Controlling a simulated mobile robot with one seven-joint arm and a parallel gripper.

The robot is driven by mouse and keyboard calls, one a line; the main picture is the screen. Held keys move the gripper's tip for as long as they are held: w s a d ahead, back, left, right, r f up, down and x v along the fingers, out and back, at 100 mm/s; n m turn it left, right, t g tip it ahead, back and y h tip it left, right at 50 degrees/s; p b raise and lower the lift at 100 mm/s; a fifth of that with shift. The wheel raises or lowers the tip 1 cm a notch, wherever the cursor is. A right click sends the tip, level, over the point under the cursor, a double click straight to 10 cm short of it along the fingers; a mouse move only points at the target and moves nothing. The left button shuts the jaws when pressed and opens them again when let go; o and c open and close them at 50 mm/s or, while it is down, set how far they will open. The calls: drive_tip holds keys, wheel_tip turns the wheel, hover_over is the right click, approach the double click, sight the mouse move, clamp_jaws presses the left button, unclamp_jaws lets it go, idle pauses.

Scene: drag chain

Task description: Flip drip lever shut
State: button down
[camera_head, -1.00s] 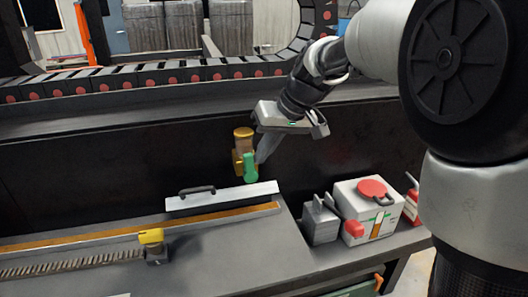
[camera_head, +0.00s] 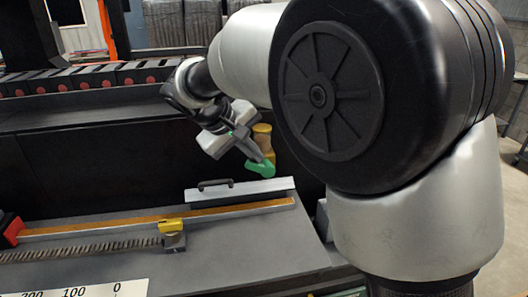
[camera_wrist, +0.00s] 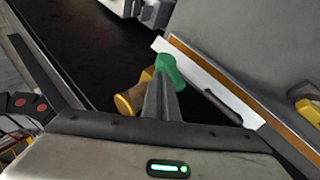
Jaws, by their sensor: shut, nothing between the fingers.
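The drip lever is a green piece (camera_head: 262,169) on the front of an amber and brass drip oiler (camera_head: 263,139) fixed to the dark vertical wall. In the head view the lever lies nearly sideways, its rounded end toward the left. My gripper (camera_head: 256,154) is shut and empty, pointing down and right, with its fingertips right at the lever and oiler. In the wrist view the shut fingers (camera_wrist: 163,82) reach up to the green lever (camera_wrist: 170,69), with the amber oiler (camera_wrist: 130,98) just left of them. I cannot tell whether they touch the lever.
A white plate with a dark handle (camera_head: 240,191) lies below the oiler. A rail with a yellow-topped slider (camera_head: 171,233) runs along the grey bench (camera_head: 230,255). A drag chain (camera_head: 90,77) runs behind. My own arm covers the right side.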

sight(247, 164)
drive_tip(key=a+f+t+h+b, duration=0.1)
drive_tip(key=h, duration=0.1)
drive_tip(key=a+f+n+h+b, duration=0.1)
drive_tip(key=h, duration=0.1)
drive_tip(key=shift+s+t, duration=0.3)
drive_tip(key=shift+t, duration=0.1)
drive_tip(key=shift+a+f+b, duration=0.15)
drive_tip(key=shift+b, duration=0.15)
drive_tip(key=shift+s+a+f, duration=0.1)
drive_tip(key=shift+s+f, duration=0.05)
drive_tip(key=shift+f, duration=0.05)
drive_tip(key=shift+r, duration=0.35)
drive_tip(key=w+d+r+p+v, duration=0.1)
drive_tip(key=r+p+v, duration=0.1)
drive_tip(key=v, duration=0.9)
drive_tip(key=shift+s+a+r, duration=0.2)
drive_tip(key=shift+a+r, duration=0.05)
drive_tip(key=shift+a, duration=0.05)
